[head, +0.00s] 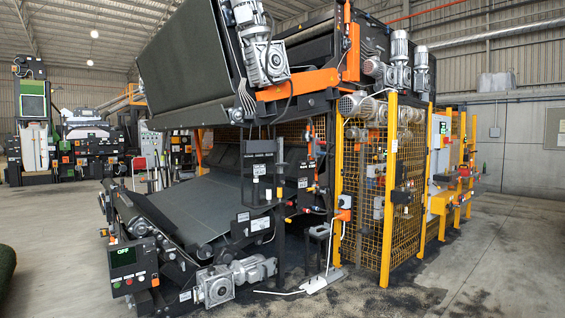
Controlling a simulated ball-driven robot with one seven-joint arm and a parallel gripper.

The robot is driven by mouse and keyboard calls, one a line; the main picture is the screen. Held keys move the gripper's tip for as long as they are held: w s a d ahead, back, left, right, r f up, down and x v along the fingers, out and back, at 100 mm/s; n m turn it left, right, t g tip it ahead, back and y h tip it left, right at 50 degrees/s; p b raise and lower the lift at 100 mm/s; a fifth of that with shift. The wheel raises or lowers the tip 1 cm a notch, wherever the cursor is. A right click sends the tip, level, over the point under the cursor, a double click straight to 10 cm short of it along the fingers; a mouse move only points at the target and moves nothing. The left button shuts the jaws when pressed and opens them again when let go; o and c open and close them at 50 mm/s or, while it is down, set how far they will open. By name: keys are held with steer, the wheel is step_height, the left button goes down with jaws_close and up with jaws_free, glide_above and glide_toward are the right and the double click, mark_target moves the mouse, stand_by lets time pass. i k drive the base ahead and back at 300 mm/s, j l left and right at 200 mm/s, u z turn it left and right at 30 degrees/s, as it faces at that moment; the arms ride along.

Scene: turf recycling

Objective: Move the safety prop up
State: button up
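A large black recycling machine fills the middle of the head view, with a raised upper conveyor section (190,65) above a lower sloping belt (205,205). I cannot tell for sure which part is the safety prop. A thick orange bar (298,85) runs level under the upper section, and an orange upright (352,45) stands at its right end. A smaller orange bracket (344,202) sits lower, beside the yellow fence post. My gripper is not in view.
A yellow mesh guard (405,190) closes off the machine's right side. A control screen (124,257) and a grey gearmotor (232,280) stick out low at the front. Open concrete floor (490,265) lies to the right, with dark granules near the machine.

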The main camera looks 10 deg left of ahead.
mark_target(282, 162)
steer(key=i+j+u, duration=0.25)
steer(key=i+u, duration=0.2)
steer(key=i+j+u, duration=0.1)
steer(key=i+u, duration=0.3)
steer(key=i, duration=1)
steer(key=i+l+z, duration=0.15)
steer(key=i+z, duration=0.8)
steer(key=i+j+z, duration=0.45)
steer(key=i, duration=0.15)
steer(key=i+l, duration=0.15)
steer(key=i, duration=0.55)
steer(key=i+l, duration=0.1)
steer(key=i, duration=0.6)
steer(key=i+u, duration=0.4)
steer(key=i, duration=0.15)
steer(key=i+l+u, duration=0.1)
steer(key=i+u, duration=0.35)
steer(key=i+l+u, duration=0.4)
steer(key=i, duration=0.2)
steer(key=i+l+u, duration=0.45)
